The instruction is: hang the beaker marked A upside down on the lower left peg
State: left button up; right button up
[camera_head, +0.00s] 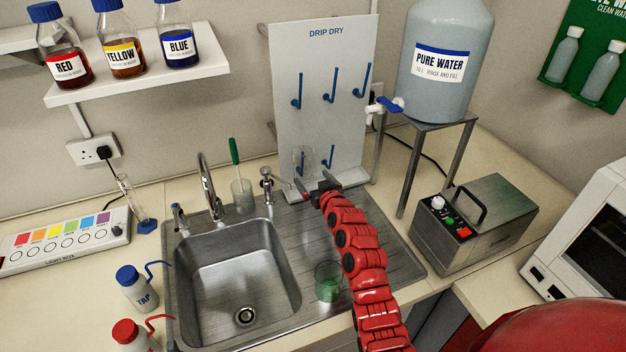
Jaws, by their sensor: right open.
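The white DRIP DRY board (325,122) stands behind the drainboard with several blue pegs. A clear beaker (303,158) is at the lower left peg (301,161), which shows through its glass. It looks upside down, but I cannot read a mark on it. My right gripper (316,185) is open and empty just below and in front of this beaker, near the foot of the board. A second beaker (328,282), greenish, stands on the drainboard to the left of my right arm; no letter is readable. My left gripper is not in view.
The steel sink (238,275) lies left of the drainboard, with a tap (208,185) and a brush holder (241,191) behind it. The PURE WATER tank (440,65) on its stand and a grey machine (475,222) stand to the right.

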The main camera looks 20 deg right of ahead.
jog(key=shift+s, duration=0.15)
jog(key=b+v, duration=0.6)
jog(key=v, duration=1.1)
jog(key=shift+s, duration=0.15)
